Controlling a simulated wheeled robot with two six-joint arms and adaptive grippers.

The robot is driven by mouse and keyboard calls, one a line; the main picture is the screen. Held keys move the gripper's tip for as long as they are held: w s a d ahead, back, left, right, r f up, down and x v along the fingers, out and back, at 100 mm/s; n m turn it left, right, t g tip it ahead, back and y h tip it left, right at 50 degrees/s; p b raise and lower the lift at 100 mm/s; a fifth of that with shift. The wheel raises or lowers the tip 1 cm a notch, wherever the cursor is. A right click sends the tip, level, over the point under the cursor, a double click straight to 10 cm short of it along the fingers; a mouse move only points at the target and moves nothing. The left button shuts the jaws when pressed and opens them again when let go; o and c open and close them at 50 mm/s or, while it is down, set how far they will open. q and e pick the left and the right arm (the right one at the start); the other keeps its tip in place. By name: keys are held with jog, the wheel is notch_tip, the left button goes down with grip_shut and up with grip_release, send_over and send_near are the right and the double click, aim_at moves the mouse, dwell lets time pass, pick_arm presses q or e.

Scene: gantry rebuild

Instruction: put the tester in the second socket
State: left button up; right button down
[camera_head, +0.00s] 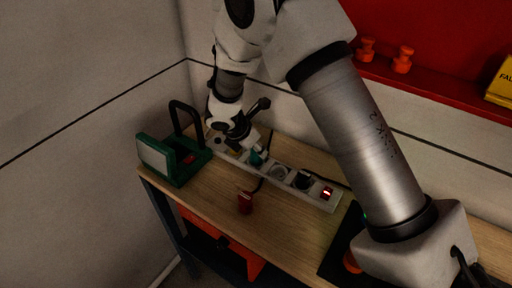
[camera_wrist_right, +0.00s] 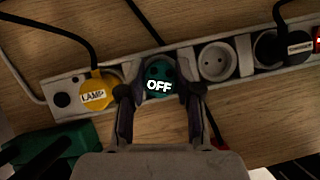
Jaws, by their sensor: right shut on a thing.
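The tester, a round teal piece with a face reading "OFF" (camera_wrist_right: 160,82), is between the two fingers of my right gripper (camera_wrist_right: 162,92). In the head view the tester (camera_head: 258,157) shows small at the tips of my right gripper (camera_head: 248,148). It is over the second socket position of the white power strip (camera_wrist_right: 70,83), between the yellow LAMP plug (camera_wrist_right: 96,92) and an empty round socket (camera_wrist_right: 217,62). The fingers are shut on it. I cannot tell how deep it sits, as its underside is hidden. My left gripper is not in view.
A black plug (camera_head: 303,179) and a lit red switch (camera_head: 326,193) are further right on the strip. A green box with black handle (camera_head: 170,165) stands at the left. A red piece (camera_head: 245,203) stands in front on the wooden bench (camera_head: 205,196). Cables cross behind the strip.

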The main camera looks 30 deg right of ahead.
dwell(0.9)
jog(key=shift+f, duration=0.65)
jog(key=c, duration=1.1)
grip_release()
jog(key=shift+r, duration=0.1)
jog(key=p+v, duration=0.4)
jog(key=shift+s+a+r, duration=0.1)
jog(key=shift+r, duration=0.25)
jog(key=p+v, duration=0.6)
jog(key=p, duration=0.1)
jog(key=shift+a, duration=0.2)
